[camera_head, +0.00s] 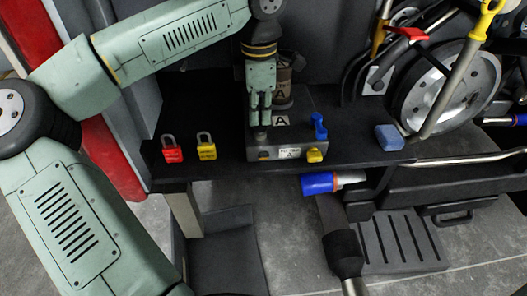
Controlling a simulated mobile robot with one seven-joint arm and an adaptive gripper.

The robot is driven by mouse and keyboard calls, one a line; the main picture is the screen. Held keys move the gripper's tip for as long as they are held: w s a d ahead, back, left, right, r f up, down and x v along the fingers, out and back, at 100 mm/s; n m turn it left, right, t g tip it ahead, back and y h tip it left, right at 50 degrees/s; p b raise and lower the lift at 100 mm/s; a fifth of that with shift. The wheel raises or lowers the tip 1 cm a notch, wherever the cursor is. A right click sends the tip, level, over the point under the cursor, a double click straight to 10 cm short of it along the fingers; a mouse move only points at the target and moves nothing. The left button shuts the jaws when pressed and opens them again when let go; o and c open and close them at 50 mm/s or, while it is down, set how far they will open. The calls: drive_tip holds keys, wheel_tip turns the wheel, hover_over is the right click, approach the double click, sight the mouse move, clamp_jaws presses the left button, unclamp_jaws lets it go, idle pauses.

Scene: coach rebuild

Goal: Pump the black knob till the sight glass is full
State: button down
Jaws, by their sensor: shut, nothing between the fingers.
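My gripper (260,122) points down over a dark box-shaped unit (309,115) on the black bench. Its fingers are shut with nothing between them. The fingertips are at or just above the unit's top, and I cannot tell whether they touch. A small dark shape (260,135) just below the fingertips may be the black knob, mostly hidden by the fingers.
Red (172,149) and yellow (206,146) padlocks stand left of the unit. A blue valve handle (320,127) and yellow knob (315,156) are at its right. A blue block (389,138) lies farther right, near a large metal wheel (445,90). The bench between the padlocks and unit is clear.

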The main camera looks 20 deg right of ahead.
drive_tip(key=shift+f, duration=0.45)
drive_tip(key=shift+r, duration=0.1)
drive_tip(key=shift+r+p, duration=1.3)
drive_tip(key=shift+r, duration=0.6)
drive_tip(key=shift+f, duration=0.15)
drive_tip(key=shift+f+b, duration=1.4)
drive_tip(key=shift+f, duration=0.45)
drive_tip(key=shift+r, duration=0.1)
drive_tip(key=shift+r+p, duration=1.4)
drive_tip(key=shift+r, duration=0.4)
